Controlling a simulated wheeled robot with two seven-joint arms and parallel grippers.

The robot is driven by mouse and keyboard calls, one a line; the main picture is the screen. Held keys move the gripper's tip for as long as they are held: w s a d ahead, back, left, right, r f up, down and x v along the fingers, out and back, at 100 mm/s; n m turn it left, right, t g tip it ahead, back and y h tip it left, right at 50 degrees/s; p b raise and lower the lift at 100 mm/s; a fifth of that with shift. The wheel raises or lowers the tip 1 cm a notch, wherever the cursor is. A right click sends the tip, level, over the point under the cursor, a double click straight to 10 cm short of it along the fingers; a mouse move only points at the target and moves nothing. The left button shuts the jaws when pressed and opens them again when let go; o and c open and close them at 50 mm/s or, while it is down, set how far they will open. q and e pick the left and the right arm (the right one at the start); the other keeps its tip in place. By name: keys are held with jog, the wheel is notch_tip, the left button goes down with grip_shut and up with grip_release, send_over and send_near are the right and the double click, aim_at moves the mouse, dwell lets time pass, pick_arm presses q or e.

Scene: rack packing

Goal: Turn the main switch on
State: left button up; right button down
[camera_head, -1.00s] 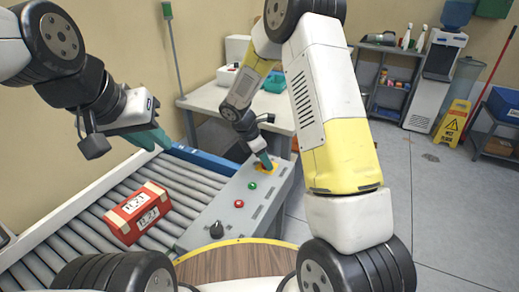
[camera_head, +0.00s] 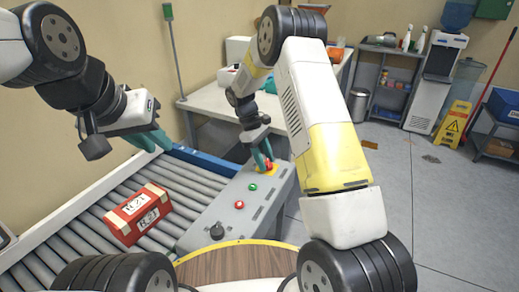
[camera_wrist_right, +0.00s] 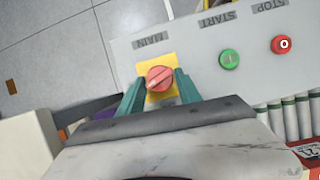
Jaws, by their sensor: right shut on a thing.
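The main switch (camera_wrist_right: 160,78) is a round red knob on a yellow plate under the label MAIN on the grey control panel (camera_wrist_right: 235,80). My right gripper (camera_wrist_right: 158,90) has its teal fingers on either side of the knob, shut on it. In the head view the right gripper (camera_head: 262,160) reaches down to the switch (camera_head: 267,166) at the panel's far end. My left gripper (camera_head: 150,138) hangs empty above the far side of the conveyor; its teal fingers are seen from the side, and the gap between them is unclear.
A green START button (camera_wrist_right: 229,59) and a red STOP button (camera_wrist_right: 282,44) sit beside the switch. A red box (camera_head: 137,213) lies on the roller conveyor (camera_head: 185,187). A white table (camera_head: 205,98) stands behind.

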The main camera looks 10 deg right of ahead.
jog(key=shift+w+m+g+y, duration=0.2)
jog(key=shift+m+g+y, duration=0.25)
jog(key=shift+m, duration=1.25)
jog(key=c, duration=0.9)
grip_release()
jog(key=shift+d, duration=0.1)
jog(key=shift+v, duration=3.95)
jog(key=shift+d, duration=0.1)
